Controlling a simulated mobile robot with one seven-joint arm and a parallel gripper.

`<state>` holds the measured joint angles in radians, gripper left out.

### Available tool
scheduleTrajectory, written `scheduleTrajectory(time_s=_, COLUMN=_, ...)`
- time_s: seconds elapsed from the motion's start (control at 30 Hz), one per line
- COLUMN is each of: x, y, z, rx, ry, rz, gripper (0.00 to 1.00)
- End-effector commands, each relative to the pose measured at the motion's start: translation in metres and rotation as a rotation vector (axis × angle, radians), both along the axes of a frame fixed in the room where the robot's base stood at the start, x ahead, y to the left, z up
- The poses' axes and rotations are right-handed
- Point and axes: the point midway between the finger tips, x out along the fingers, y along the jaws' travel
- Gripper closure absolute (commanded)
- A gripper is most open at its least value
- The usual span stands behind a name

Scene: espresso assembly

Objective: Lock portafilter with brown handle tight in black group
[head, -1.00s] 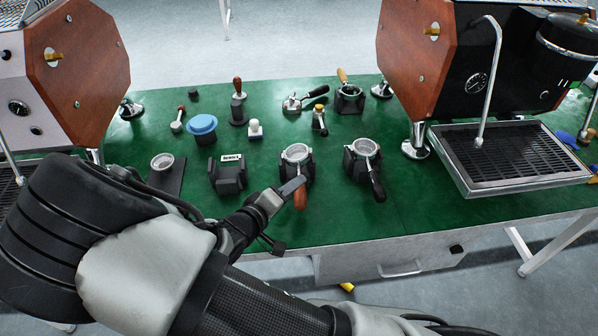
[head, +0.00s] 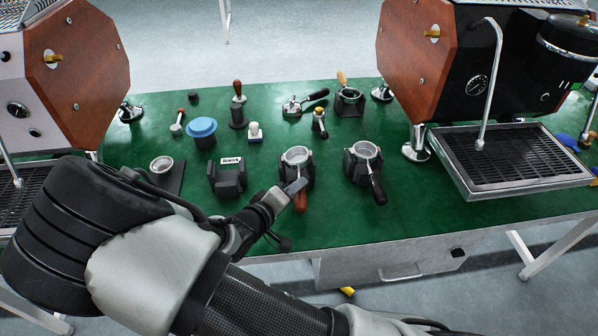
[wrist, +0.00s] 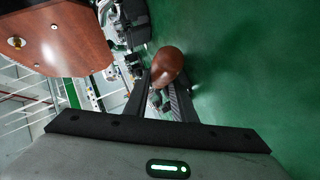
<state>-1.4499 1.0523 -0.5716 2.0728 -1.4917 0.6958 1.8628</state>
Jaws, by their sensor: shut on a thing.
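The portafilter with the brown handle (head: 300,202) sits in a black stand in the middle of the green table, its metal basket (head: 296,155) facing up. My gripper (head: 297,187) is shut on the brown handle. The rounded brown handle end also shows between the fingers in the wrist view (wrist: 167,65). The black espresso machine (head: 490,65) stands at the right with a drip tray (head: 515,158) below it.
A portafilter with a black handle (head: 378,190) rests in a stand just to the right. An empty black stand (head: 228,180), a blue-topped container (head: 202,130) and several small tools stand to the left and behind. A second machine (head: 68,75) stands at the left. The front right of the table is clear.

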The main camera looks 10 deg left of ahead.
Motion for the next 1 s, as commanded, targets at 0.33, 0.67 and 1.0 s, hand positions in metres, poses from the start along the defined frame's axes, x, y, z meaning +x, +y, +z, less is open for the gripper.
scheduleTrajectory(time_s=0.33, x=0.001, y=0.0, z=0.013, rx=0.001, ry=-0.004, rz=-0.001, gripper=1.0)
scheduleTrajectory(time_s=0.67, x=0.001, y=0.0, z=0.032, rx=0.0, ry=-0.004, rz=-0.001, gripper=1.0)
scheduleTrajectory(time_s=1.0, x=0.001, y=0.0, z=0.05, rx=0.0, ry=-0.004, rz=-0.001, gripper=1.0)
